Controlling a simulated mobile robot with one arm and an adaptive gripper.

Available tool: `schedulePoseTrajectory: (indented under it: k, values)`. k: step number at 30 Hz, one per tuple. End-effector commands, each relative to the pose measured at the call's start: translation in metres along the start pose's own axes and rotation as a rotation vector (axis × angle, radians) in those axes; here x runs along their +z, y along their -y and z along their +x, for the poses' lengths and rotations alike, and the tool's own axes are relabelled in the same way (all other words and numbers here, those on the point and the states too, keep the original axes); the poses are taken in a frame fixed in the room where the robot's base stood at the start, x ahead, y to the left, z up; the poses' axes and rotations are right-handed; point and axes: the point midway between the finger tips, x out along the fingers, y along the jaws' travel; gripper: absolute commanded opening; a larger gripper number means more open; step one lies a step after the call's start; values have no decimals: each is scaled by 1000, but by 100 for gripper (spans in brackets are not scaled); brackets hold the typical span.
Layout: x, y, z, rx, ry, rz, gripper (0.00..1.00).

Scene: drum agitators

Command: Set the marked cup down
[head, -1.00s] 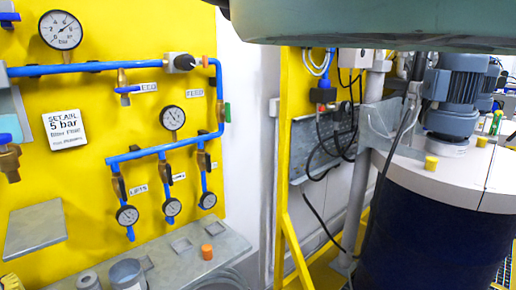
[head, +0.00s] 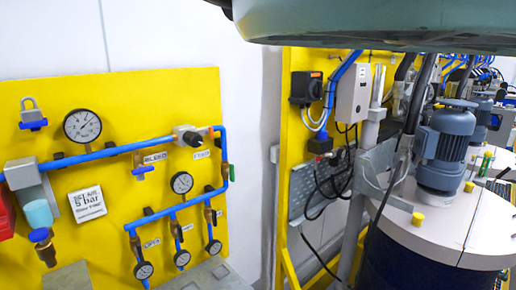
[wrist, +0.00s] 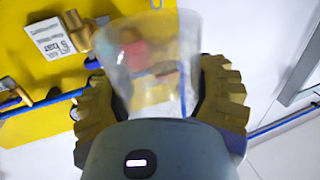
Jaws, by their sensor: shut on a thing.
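In the wrist view my gripper (wrist: 158,102) is shut on a clear, see-through cup (wrist: 150,62). The ribbed yellow-brown fingers press on its left and right sides. The cup's wide end points toward the top of the picture, and blurred red and yellow colours show through its wall. I cannot make out any mark on it. The lower part of the cup is hidden behind the dark gripper body. Neither the cup nor my gripper shows in the head view.
A yellow panel (head: 140,100) carries blue pipes, round gauges (head: 83,126) and a padlock (head: 33,113). A grey ledge (head: 208,275) shows at the bottom edge. A dark drum with a white lid (head: 440,228) and blue motor (head: 446,147) stands on the right.

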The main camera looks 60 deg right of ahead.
Motion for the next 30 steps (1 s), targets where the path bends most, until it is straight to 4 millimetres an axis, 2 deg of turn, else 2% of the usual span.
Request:
schedulePoseTrajectory:
  k: [1, 9, 15, 21, 30]
  values:
    - [-26, -4, -4, 10, 2, 1, 26]
    - [-93, -5, -18, 21, -5, 3, 26]
    - [-133, -7, -27, 31, -13, 3, 26]
    - [-150, -8, -32, 39, -15, 2, 26]
    - [-151, -9, -33, 41, -16, 0, 26]
